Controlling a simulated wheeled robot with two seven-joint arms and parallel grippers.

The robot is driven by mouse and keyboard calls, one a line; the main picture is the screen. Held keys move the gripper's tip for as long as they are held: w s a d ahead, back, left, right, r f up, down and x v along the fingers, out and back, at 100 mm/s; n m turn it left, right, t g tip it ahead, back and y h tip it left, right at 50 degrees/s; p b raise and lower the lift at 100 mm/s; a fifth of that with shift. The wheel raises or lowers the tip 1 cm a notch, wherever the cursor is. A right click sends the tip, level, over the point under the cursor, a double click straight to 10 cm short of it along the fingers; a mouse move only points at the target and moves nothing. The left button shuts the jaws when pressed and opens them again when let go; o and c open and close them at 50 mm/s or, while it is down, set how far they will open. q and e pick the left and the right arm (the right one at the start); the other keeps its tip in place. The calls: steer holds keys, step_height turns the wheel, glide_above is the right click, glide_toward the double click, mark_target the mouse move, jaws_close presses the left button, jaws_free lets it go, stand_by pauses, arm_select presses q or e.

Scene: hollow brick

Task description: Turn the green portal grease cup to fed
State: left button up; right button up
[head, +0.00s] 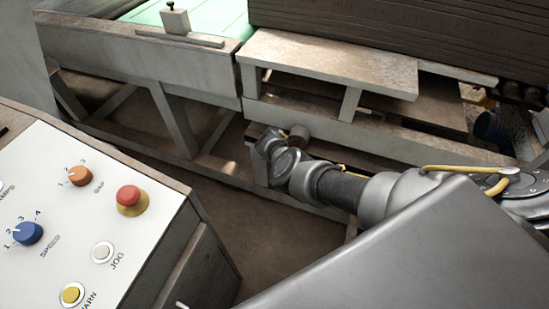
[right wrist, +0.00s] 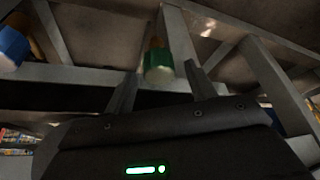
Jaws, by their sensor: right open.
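The green grease cup (right wrist: 159,66) shows in the right wrist view, with a green cap on a brass-coloured upper part. My right gripper (right wrist: 160,72) is open, with one finger on each side of the cup in the picture. The fingers look apart from the cup, and I cannot tell how deep it lies between them. In the head view my right gripper (head: 267,143) is low by the frame below the bench, and the green cup is not visible there. The cup's pointer and any fed marking cannot be made out. My left gripper is not in view.
A blue cup (right wrist: 12,45) hangs at the left of the right wrist view. Grey frame beams (right wrist: 90,74) run close around the hand. A small round reddish-grey part (head: 299,133) sits beside it. A control panel (head: 70,215) with knobs and a red button stands at left.

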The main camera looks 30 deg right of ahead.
steer(key=shift+c, duration=0.2)
steer(key=c, duration=0.9)
steer(key=shift+f+m+b, duration=0.15)
steer(key=shift+m+b, duration=0.25)
steer(key=shift+b, duration=0.05)
steer(key=shift+m+h, duration=0.3)
steer(key=shift+m, duration=0.1)
steer(key=o, duration=0.9)
steer(key=shift+o, duration=0.2)
steer(key=shift+r, duration=0.2)
